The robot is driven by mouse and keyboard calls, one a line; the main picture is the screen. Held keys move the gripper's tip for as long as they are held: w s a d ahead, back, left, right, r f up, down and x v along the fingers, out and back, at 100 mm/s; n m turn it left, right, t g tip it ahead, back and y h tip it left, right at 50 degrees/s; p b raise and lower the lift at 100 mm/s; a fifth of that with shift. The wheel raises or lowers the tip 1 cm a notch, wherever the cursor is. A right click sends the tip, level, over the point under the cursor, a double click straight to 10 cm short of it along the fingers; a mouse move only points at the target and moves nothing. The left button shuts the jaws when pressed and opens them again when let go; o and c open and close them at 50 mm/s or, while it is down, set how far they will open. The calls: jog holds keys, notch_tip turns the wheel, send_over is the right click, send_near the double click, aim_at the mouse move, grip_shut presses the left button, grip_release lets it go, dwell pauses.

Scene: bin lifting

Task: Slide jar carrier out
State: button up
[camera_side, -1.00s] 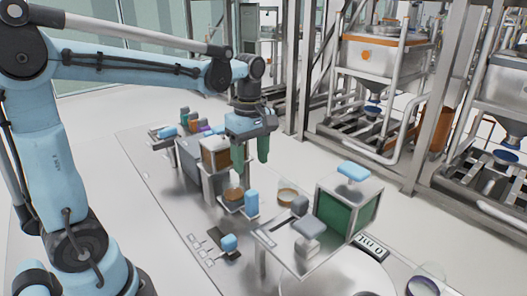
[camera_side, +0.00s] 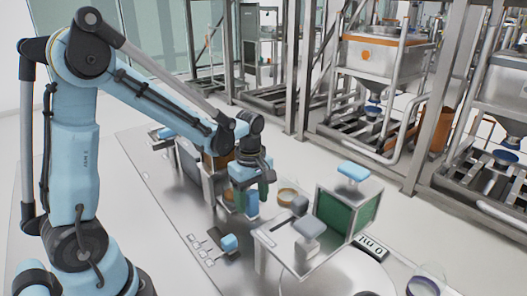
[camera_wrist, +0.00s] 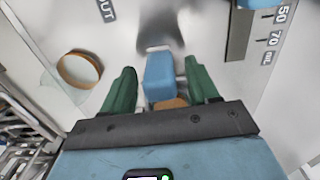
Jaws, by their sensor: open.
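The jar carrier's upright blue handle (camera_side: 252,208) stands at the front of the dispensing unit in the side view. It also shows as a blue block in the wrist view (camera_wrist: 159,78). My gripper (camera_side: 252,194) is lowered over it. In the wrist view, the green fingers of my gripper (camera_wrist: 158,70) are open, one on each side of the blue handle, with a gap visible on both sides. A brown-filled jar (camera_wrist: 170,103) shows just behind the handle, mostly hidden by my gripper. I cannot tell whether a finger touches the handle.
A glass dish with a tan rim (camera_wrist: 79,69) stands to the side. A green-panelled box (camera_side: 335,212) with a blue-handled lid (camera_side: 353,171) stands at right. A grey handle (camera_side: 309,227) sits on a nearby stand. A blue knob (camera_side: 229,243) lies at front.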

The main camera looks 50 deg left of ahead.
jog(key=shift+f, duration=0.2)
grip_shut()
jog(key=shift+d, duration=1.9)
grip_release()
jog(key=shift+r, duration=0.1)
